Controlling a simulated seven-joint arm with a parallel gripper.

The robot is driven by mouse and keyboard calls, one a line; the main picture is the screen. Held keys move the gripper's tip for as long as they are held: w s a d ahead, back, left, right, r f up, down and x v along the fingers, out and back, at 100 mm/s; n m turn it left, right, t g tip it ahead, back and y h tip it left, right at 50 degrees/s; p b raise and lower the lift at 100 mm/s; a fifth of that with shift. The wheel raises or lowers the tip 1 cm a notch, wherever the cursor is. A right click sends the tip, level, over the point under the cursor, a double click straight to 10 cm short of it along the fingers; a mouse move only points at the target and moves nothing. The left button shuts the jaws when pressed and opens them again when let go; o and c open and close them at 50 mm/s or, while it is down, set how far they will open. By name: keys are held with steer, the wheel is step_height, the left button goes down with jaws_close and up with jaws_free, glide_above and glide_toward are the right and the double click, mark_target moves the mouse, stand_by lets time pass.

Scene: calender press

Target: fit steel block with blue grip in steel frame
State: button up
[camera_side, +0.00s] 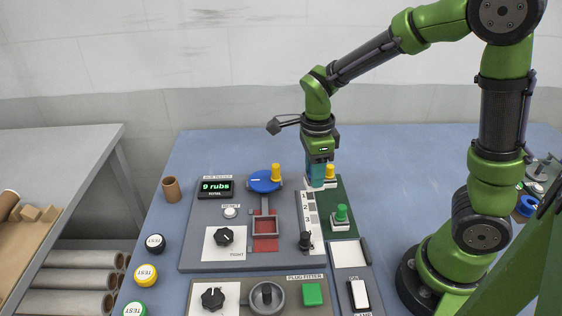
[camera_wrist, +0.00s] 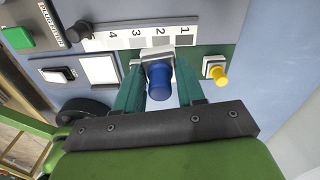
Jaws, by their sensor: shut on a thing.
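The steel block with blue grip shows in the wrist view, its blue grip (camera_wrist: 159,82) between my two teal fingers and its steel block (camera_wrist: 157,56) beyond it. My gripper (camera_side: 319,178) is shut on the blue grip, at the back left of the green mat (camera_side: 327,203). In the side view my fingers mostly hide the block, and I cannot tell whether it touches the mat. What looks like the steel frame (camera_side: 265,222) is the grey frame on the tester's arm, over the red strip (camera_side: 266,244). It lies left of my gripper.
A yellow-grip block (camera_side: 330,173) stands close right of my fingers, and a green-grip block (camera_side: 341,214) stands nearer the front. A numbered strip (camera_side: 308,210) and a black knob (camera_side: 305,241) lie between mat and tester. A blue disc (camera_side: 263,181) with a yellow handle stands behind the frame.

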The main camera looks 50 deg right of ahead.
steer(key=shift+m, duration=0.7)
steer(key=shift+w+a+f, duration=0.6)
steer(key=shift+a+f, duration=0.05)
steer(key=shift+a, duration=1.45)
steer(key=shift+w+a+f, duration=0.6)
steer(key=shift+a+f, duration=0.1)
steer(key=shift+a, duration=1.4)
steer(key=shift+w+a+f, duration=0.6)
steer(key=shift+a+f, duration=0.05)
steer(key=shift+a, duration=1.45)
steer(key=shift+f, duration=0.25)
steer(key=shift+f, duration=0.5)
steer(key=shift+f, duration=0.65)
steer(key=o, duration=1.2)
steer(key=shift+o, duration=0.3)
